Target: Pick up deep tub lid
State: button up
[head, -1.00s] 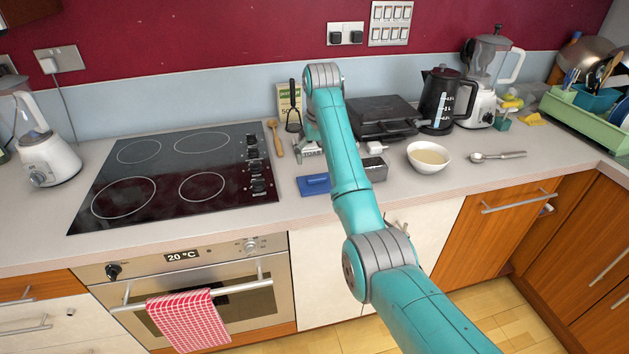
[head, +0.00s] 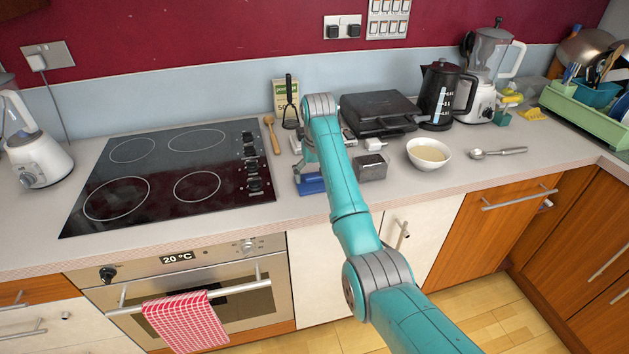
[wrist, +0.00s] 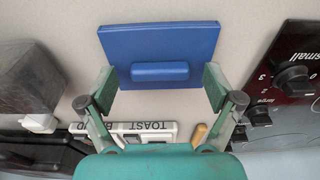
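The deep tub lid is a flat blue rectangle with a raised blue bar handle. In the wrist view the lid (wrist: 160,45) lies flat on the counter, with its handle (wrist: 160,72) towards my gripper. My gripper (wrist: 159,86) is open, with one finger on each side of the handle. I see no contact between the fingers and the handle. In the head view the lid (head: 311,187) shows near the counter's front edge, partly hidden by my arm and gripper (head: 309,172).
Behind are a toast bread package (wrist: 140,130), a wooden spoon (head: 272,135) and a black grill (head: 378,115). A white bowl (head: 429,155) is further right.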

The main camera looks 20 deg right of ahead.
jog(key=c, duration=0.9)
jog(key=shift+o, duration=0.2)
